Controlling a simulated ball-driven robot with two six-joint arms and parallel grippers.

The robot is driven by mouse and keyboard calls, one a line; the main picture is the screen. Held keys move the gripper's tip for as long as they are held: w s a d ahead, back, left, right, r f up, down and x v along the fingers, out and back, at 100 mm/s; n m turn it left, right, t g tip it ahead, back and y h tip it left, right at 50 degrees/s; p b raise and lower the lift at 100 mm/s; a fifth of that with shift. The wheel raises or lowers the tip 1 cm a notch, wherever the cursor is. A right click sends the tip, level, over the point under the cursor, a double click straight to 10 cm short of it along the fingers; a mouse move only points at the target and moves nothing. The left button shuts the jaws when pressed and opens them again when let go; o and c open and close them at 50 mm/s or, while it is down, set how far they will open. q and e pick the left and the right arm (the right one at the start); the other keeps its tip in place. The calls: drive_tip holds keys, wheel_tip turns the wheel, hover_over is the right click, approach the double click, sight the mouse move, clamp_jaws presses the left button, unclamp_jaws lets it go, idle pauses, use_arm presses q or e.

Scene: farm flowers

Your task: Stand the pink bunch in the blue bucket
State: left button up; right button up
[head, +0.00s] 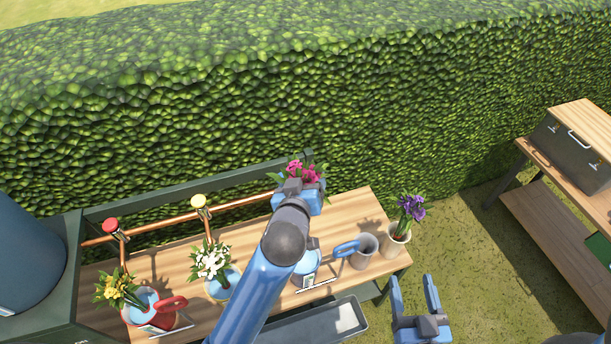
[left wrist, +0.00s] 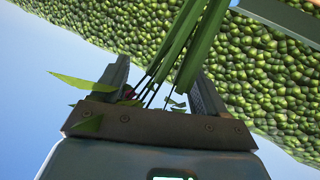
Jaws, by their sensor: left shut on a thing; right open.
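The pink bunch (head: 295,170) is up above the back edge of the bench, its blooms showing just beyond my left gripper (head: 303,190). That gripper is shut on its stems; the green stems (left wrist: 185,50) run between the jaws in the left wrist view. The blue bucket (head: 307,270) stands on the bench, its blue handle (head: 346,249) to the right; my left arm hides part of it, and I see no flowers in the visible part. My right gripper (head: 414,298) is open and empty, off the bench's front right corner.
The red bucket (head: 152,318) holds yellow flowers, and another bucket (head: 217,288) holds white ones. A grey pot (head: 364,250) and a pot (head: 397,242) with purple flowers stand at the right end. A copper pipe with taps (head: 160,222) runs along the back. A hedge (head: 300,90) rises behind.

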use_arm(q)
drive_tip(key=shift+a+f+b, duration=0.1)
drive_tip(key=shift+f+b, duration=0.65)
drive_tip(key=shift+f, duration=0.2)
wheel_tip(320, 180, down, 21)
drive_tip(key=b, duration=1.7)
drive_tip(key=shift+r, duration=0.15)
drive_tip(key=o, duration=1.7)
drive_tip(key=shift+c, duration=0.2)
drive_tip(key=b+v, duration=0.1)
drive_tip(key=v, duration=0.9)
drive_tip(key=shift+s, duration=0.4)
drive_tip(key=shift+r, duration=0.1)
